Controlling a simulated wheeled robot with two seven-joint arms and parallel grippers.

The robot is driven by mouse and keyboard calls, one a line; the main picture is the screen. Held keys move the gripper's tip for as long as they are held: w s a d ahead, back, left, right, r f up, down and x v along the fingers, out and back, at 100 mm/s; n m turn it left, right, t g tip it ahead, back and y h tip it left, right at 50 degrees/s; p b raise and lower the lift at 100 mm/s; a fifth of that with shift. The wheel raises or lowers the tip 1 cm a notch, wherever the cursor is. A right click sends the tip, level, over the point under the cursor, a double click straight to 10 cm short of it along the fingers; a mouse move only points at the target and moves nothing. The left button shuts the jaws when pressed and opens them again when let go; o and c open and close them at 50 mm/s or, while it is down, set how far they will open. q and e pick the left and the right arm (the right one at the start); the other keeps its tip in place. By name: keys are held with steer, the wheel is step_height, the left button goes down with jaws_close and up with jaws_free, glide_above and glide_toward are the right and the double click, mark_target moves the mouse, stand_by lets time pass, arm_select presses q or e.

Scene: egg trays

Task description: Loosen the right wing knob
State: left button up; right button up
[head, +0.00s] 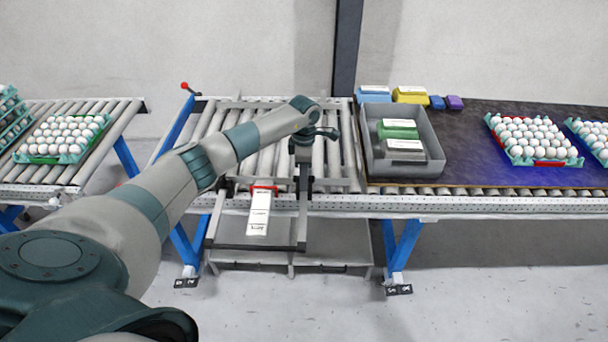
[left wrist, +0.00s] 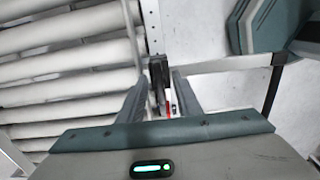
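My left gripper (head: 303,180) points down over the right side rail of the pull-out frame at the front of the middle roller conveyor. In the left wrist view, its two fingers (left wrist: 157,80) stand apart, one on each side of a dark upright part that looks like the right wing knob (left wrist: 158,84). Narrow gaps seem to show between the part and the fingers; contact cannot be told. In the head view, the knob is hidden by or merges with the dark gripper. My right gripper is not in view.
A red bar (head: 265,188) and a white label strip (head: 259,213) sit left of the gripper on the frame (head: 255,246). A grey bin (head: 438,150) stands right, on the dark table. Egg trays (head: 533,161) lie far right and far left.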

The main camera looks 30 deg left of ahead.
arm_select(q)
jaws_close()
